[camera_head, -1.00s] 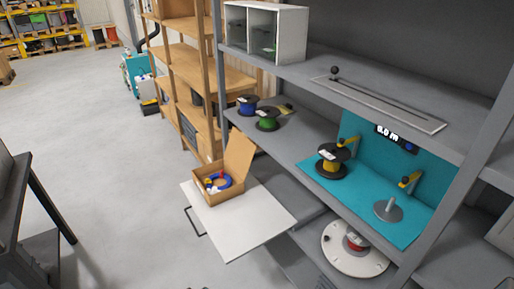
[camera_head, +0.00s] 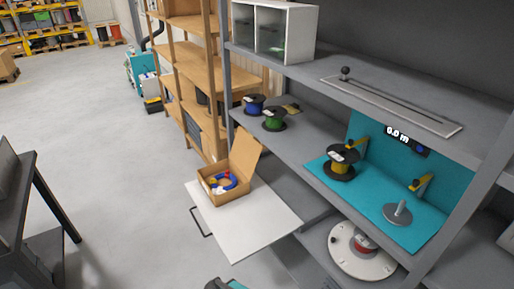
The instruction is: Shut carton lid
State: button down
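The cardboard carton (camera_head: 224,196) stands on a white pull-out board. Its lid (camera_head: 246,155) is open and stands up at the carton's right rear side. Inside the carton lie a blue ring-shaped coil (camera_head: 231,184) and small red and yellowish pieces. A dark and teal part at the bottom edge may be the tip of my arm or gripper (camera_head: 222,284). It is well below and apart from the carton. Its fingers cannot be made out.
The white board (camera_head: 262,228) with a dark handle (camera_head: 199,222) juts out from the grey shelf. Reels stand on the shelf: blue (camera_head: 253,104), green (camera_head: 274,119) and yellow (camera_head: 341,162). A red reel on a round white plate (camera_head: 348,262) is below.

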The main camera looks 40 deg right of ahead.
aim_at(245, 152)
jog(key=i, duration=1)
